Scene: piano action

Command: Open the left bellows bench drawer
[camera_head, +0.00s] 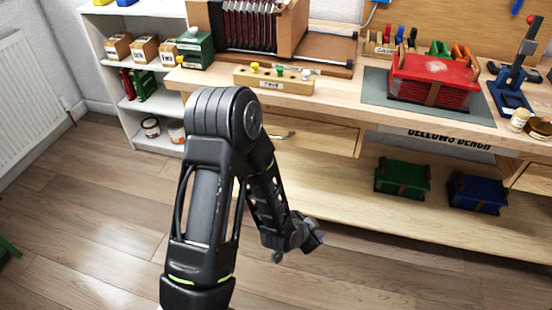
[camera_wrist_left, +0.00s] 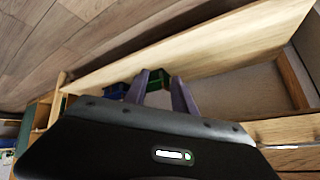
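The left bellows bench drawer (camera_head: 325,136) is a pale wooden front under the bench top. Its metal handle (camera_head: 283,135) shows just right of my left arm's elbow. The arm hides the drawer's left part. The drawer looks shut or nearly so. My left gripper (camera_head: 319,238) hangs low in front of the bench, below the drawer and apart from it. In the left wrist view its two fingers (camera_wrist_left: 160,84) are parted with nothing held between them. My right gripper is not in view.
The bench top (camera_head: 350,105) holds a red bellows (camera_head: 434,80), a wooden block with coloured knobs (camera_head: 272,79) and tools. Green (camera_head: 402,178) and blue (camera_head: 477,193) boxes sit on the lower shelf (camera_head: 350,203). White shelves (camera_head: 113,100) stand left. Floor in front is clear.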

